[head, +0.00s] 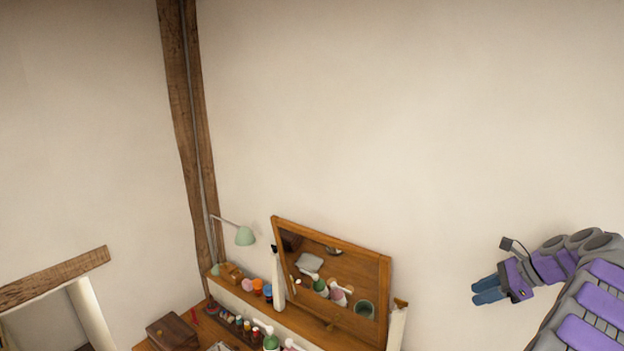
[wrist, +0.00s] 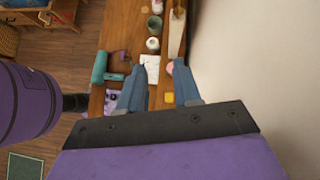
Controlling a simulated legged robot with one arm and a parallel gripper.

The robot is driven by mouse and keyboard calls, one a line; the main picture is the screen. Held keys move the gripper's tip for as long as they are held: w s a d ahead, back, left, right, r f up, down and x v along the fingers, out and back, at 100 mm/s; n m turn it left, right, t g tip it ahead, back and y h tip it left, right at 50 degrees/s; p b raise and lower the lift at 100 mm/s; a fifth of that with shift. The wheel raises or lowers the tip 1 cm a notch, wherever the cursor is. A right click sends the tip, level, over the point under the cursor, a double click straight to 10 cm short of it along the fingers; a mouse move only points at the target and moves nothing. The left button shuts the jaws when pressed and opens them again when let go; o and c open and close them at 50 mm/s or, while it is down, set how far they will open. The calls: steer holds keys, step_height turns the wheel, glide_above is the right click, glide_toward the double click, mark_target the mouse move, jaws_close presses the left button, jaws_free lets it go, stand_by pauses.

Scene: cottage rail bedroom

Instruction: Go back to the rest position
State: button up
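My gripper (head: 476,292) is at the lower right in the head view, raised in front of the pale wall, to the right of the dressing table's mirror. Its two blue fingers point left. In the wrist view my gripper (wrist: 159,68) has its fingers apart with a clear gap between them. I see nothing held in the gap. Below the fingers lies the wooden table top (wrist: 124,30) with a white paper (wrist: 150,66) on it.
A tilted wooden mirror (head: 330,226) stands on the dressing table with several bottles. In the wrist view, a teal object (wrist: 99,67) and cups (wrist: 154,24) are on the table. The wall (wrist: 250,60) is close on the right.

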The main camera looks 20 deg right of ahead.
steer(key=w+a+n+g+b, duration=0.3)
steer(key=a+n+b, duration=0.5)
steer(key=a, duration=2)
steer(key=s+a+f+n+g+h+b, duration=0.1)
steer(key=s+a+f+n+g+b, duration=0.1)
steer(key=s+a+f+n, duration=0.35)
steer(key=s+a+f+n+g+h+b, duration=0.1)
steer(key=s+a+f+n+g+b, duration=0.15)
steer(key=s+a, duration=0.65)
steer(key=s+a+f+n+h+b, duration=0.1)
steer(key=s+f+n+h+b, duration=0.1)
steer(key=s+f, duration=0.4)
steer(key=s+a+f+n+h+b, duration=0.2)
steer(key=s+f+n+b, duration=0.2)
steer(key=s, duration=0.9)
step_height(320, 180, down, 2)
steer(key=n, duration=0.3)
steer(key=shift+s+a+f+h, duration=0.15)
steer(key=shift+s+a+h, duration=0.1)
steer(key=shift+s+h, duration=0.05)
steer(key=shift+d, duration=0.4)
